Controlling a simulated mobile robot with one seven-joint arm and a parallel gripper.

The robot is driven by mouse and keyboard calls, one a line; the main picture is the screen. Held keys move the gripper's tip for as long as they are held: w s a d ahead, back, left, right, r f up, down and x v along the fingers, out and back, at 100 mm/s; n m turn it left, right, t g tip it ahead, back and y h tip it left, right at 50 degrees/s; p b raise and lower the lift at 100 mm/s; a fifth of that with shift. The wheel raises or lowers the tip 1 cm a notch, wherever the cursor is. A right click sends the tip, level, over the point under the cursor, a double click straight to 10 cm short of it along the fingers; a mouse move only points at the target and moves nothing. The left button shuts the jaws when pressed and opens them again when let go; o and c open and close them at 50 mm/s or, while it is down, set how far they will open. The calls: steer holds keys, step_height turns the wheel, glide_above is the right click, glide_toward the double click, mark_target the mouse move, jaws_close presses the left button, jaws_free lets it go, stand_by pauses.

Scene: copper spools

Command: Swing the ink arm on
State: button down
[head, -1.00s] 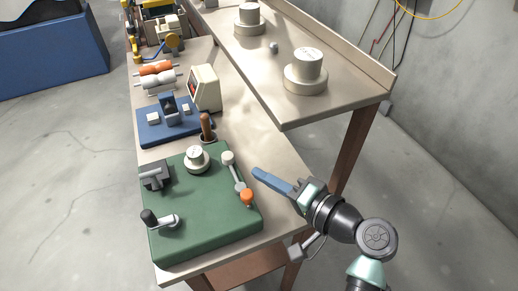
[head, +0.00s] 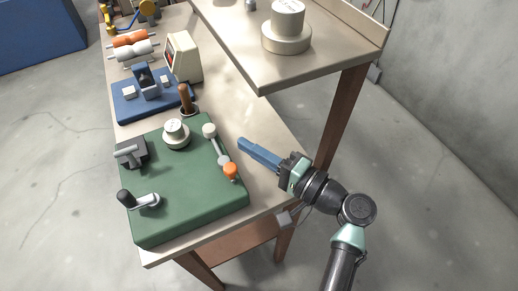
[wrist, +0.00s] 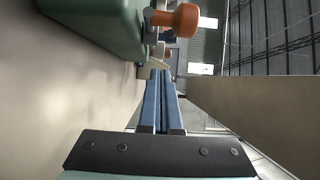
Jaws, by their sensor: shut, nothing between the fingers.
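The ink arm looks to be the short grey lever (head: 220,154) on the right side of the green machine base (head: 185,200). It has a white round pivot (head: 209,130) at its far end and an orange knob (head: 231,171) at its near end. The orange knob also shows in the wrist view (wrist: 177,19), at the top, beside the green base. My gripper (head: 241,143), with blue fingers, is shut and empty. It is to the right of the lever, apart from it, over the bench's right edge. In the wrist view the fingers (wrist: 161,75) lie together.
A black-handled crank (head: 140,200), a grey block (head: 130,152) and a white spool (head: 175,133) are on the green base. A wooden handle (head: 185,97) stands behind it. A raised shelf (head: 235,50) with a large spool (head: 287,28) overhangs the bench at back right.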

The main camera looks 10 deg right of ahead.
mark_target(220, 151)
steer(key=x, duration=0.5)
steer(key=shift+w+a, duration=0.2)
steer(key=shift+w, duration=0.1)
